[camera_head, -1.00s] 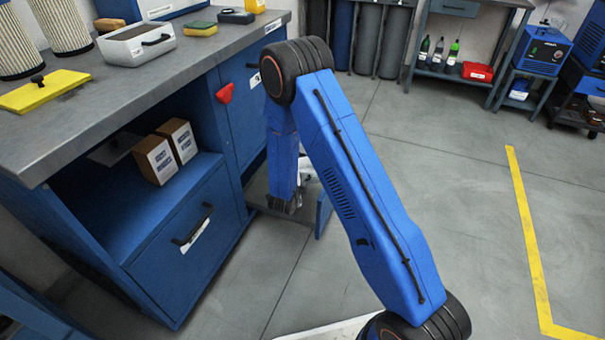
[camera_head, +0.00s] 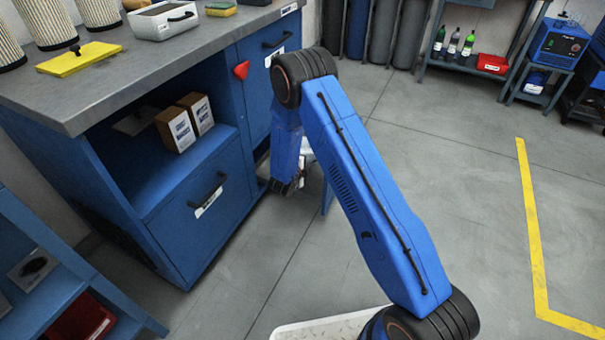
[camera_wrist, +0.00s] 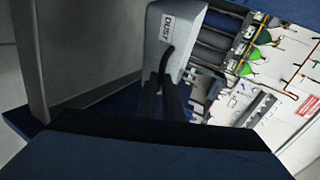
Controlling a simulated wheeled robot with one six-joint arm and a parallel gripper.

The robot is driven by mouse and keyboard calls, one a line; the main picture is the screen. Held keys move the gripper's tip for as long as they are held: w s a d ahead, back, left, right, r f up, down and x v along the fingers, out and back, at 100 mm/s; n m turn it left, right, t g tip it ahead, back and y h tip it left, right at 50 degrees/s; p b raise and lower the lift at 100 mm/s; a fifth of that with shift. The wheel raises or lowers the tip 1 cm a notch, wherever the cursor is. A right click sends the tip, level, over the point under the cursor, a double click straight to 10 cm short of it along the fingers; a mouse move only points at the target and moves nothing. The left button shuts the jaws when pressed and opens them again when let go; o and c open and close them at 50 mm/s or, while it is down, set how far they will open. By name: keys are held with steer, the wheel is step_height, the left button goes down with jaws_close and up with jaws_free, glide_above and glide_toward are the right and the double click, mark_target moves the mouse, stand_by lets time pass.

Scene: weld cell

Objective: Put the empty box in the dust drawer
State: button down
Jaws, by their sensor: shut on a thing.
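My gripper (camera_wrist: 165,100) is shut on the black handle (camera_wrist: 167,62) of a light grey, box-like thing marked DUST (camera_wrist: 176,30) in the wrist view. Whether this is the box or a drawer front, I cannot tell. In the head view my gripper (camera_head: 286,187) hangs low in front of the blue bench, with a small whitish patch and a thin blue panel (camera_head: 328,196) beside it, mostly hidden by my arm. A white open-topped box (camera_head: 165,24) with a black handle stands on the bench top; its inside looks grey.
The grey bench top (camera_head: 140,75) carries filters and a yellow plate (camera_head: 80,57). Two small cartons (camera_head: 186,122) sit on its open shelf, above a closed blue drawer (camera_head: 205,225). A blue rack (camera_head: 60,290) is at lower left. The floor (camera_head: 450,190) at right is clear.

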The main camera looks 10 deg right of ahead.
step_height(320, 180, down, 10)
steer(key=shift+a+f, duration=0.1)
steer(key=c, duration=1.9)
jaws_free()
steer(key=shift+s, duration=0.1)
steer(key=v, duration=1.2)
